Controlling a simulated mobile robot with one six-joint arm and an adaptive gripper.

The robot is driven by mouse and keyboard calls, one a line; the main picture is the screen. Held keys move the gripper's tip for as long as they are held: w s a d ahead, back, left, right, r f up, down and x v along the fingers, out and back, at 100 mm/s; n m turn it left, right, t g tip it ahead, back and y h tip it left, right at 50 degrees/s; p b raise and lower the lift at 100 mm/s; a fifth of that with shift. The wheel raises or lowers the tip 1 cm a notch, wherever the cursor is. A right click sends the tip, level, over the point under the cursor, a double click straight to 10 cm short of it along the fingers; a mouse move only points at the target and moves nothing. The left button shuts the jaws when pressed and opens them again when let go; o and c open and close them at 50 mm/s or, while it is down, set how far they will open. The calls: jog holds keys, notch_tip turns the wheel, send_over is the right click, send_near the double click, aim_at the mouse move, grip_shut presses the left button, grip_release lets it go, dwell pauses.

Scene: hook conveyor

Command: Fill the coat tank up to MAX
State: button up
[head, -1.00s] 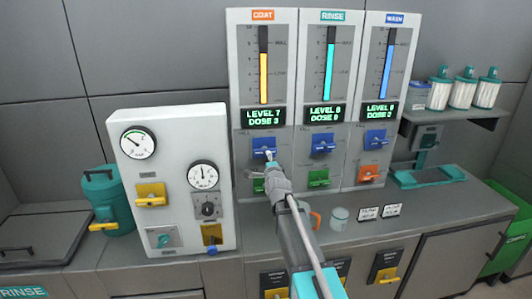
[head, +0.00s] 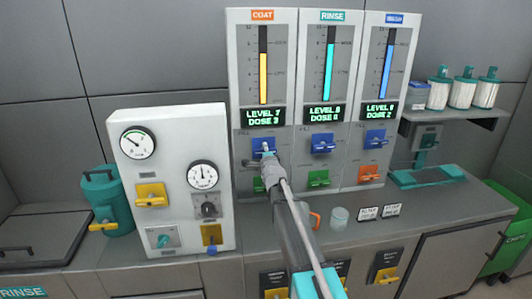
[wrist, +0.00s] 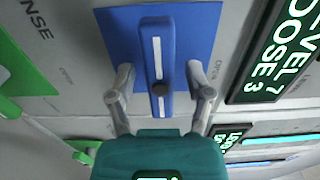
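The coat panel (head: 247,75) is the leftmost of three, with an orange COAT label. Its yellow level bar (head: 263,77) stands below the upper tick, and its display (head: 264,117) reads LEVEL 7, DOSE 3. Below it is the coat panel's blue handle (head: 270,155), lying crosswise on a blue plate. My gripper (head: 265,148) is at this handle and partly hides it. In the wrist view, the two fingertips of my gripper (wrist: 160,94) stand on either side of the blue handle (wrist: 156,50), with a gap on each side.
A green handle (head: 258,185) sits below the blue one, partly behind my arm. The rinse panel (head: 301,75) and wash panel (head: 357,75) stand to the right. A gauge box (head: 125,190) with yellow handles stands left. A clear cup (head: 339,217) is on the counter.

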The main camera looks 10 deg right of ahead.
grip_shut()
jog(key=shift+d, duration=0.1)
jog(key=shift+n, duration=3.9)
grip_release()
